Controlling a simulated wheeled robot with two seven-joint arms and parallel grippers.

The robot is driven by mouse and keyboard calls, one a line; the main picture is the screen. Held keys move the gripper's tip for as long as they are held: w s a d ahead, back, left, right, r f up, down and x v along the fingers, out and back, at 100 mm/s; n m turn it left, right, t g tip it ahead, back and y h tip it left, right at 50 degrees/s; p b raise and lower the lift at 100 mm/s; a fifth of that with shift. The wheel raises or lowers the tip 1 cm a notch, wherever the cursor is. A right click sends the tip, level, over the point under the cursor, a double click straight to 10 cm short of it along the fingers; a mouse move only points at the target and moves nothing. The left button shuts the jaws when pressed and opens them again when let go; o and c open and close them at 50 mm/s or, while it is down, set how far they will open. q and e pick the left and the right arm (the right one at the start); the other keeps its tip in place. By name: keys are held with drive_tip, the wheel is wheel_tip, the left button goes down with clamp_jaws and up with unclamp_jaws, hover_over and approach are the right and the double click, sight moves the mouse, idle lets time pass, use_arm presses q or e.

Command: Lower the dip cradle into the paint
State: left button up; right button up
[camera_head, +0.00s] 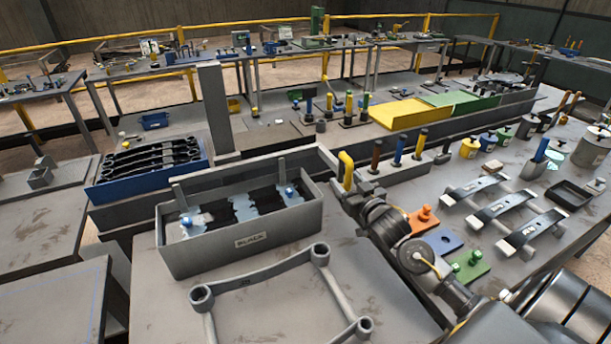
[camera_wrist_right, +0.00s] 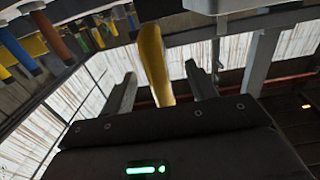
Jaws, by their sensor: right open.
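A grey tank (camera_head: 240,243) labelled BLACK stands on the near table with dark contents. Pale, ragged-edged pieces with blue knobs (camera_head: 289,191) and upright grey posts (camera_head: 282,170) show inside it; I cannot tell whether these belong to the dip cradle or how deep they sit. A yellow handle (camera_head: 346,170) stands just beyond the tank's right end. My right gripper (camera_wrist_right: 160,72) is open, with this yellow handle (camera_wrist_right: 153,62) between its fingers in the wrist view. Contact is not clear. My left gripper is not in view.
A grey frame with ring corners (camera_head: 320,252) lies in front of the tank. A blue tray (camera_head: 150,172) of dark bars is behind left. Upright coloured-handled tools (camera_head: 399,150) stand close behind my right gripper. Orange (camera_head: 424,219), blue and green blocks lie to the right.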

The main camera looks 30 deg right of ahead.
drive_tip(key=shift+r, duration=0.15)
idle(0.3)
drive_tip(key=shift+s+a+r+p, duration=0.15)
drive_tip(key=shift+s+p, duration=0.5)
drive_tip(key=shift+s, duration=0.35)
drive_tip(key=s, duration=0.1)
drive_tip(key=s+p, duration=0.1)
drive_tip(key=s, duration=0.1)
drive_tip(key=s+p, duration=0.1)
drive_tip(key=s, duration=0.1)
drive_tip(key=shift+a, duration=0.25)
